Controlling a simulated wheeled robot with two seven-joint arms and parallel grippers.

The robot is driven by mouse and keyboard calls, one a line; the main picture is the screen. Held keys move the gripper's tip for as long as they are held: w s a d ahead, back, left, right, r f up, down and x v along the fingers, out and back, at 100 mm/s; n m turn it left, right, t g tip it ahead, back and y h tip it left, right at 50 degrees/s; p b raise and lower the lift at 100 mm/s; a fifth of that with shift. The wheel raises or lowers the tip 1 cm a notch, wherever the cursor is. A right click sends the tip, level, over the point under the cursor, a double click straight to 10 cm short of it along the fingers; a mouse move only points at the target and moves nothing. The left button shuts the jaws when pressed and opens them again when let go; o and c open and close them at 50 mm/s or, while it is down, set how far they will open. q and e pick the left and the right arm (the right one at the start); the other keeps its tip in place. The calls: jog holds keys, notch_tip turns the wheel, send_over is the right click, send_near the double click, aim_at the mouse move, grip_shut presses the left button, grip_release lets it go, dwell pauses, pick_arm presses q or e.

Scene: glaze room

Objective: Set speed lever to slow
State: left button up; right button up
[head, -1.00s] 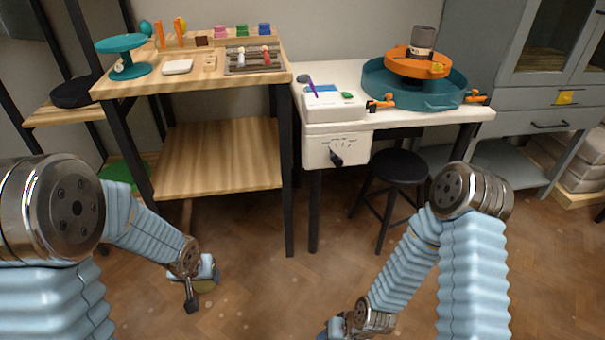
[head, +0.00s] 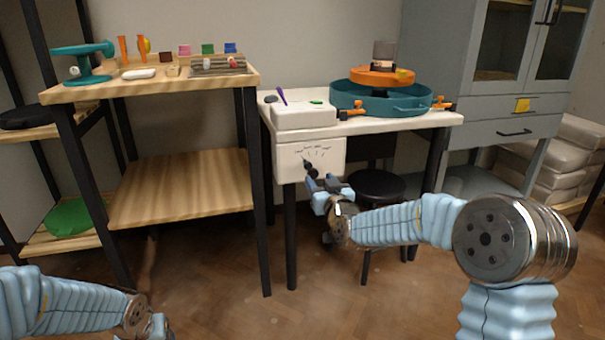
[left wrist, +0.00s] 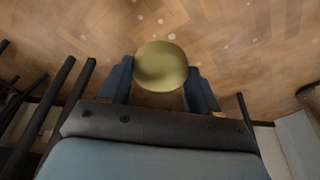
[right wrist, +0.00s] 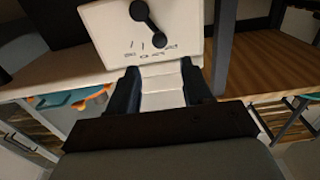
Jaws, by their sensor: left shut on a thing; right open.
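The black ball-ended speed lever (head: 310,168) is on the front of the white control box (head: 328,156) under the wheel table. It slants from upper left to lower right below a printed scale too small to read. The right wrist view shows the lever (right wrist: 148,24) upside down, beyond the fingertips. My right gripper (head: 318,182) is open and empty, just below and right of the lever; contact is not visible. My left gripper (left wrist: 160,80) is shut on an olive-yellow round thing (left wrist: 161,66), over the floor; the head view shows only part of it, low left.
A teal basin (head: 375,100) with an orange wheel stands on the white table (head: 400,122). A black stool (head: 375,185) is close behind my right forearm. A wooden shelf table (head: 180,190) stands left, a grey cabinet (head: 500,150) right.

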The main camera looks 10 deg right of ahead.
aim_at(309, 166)
pick_arm(q)
jog(key=shift+r, duration=0.2)
pick_arm(e)
jog(key=w, duration=1.1)
jog(key=shift+a+f, duration=0.1)
jog(key=shift+a, duration=0.1)
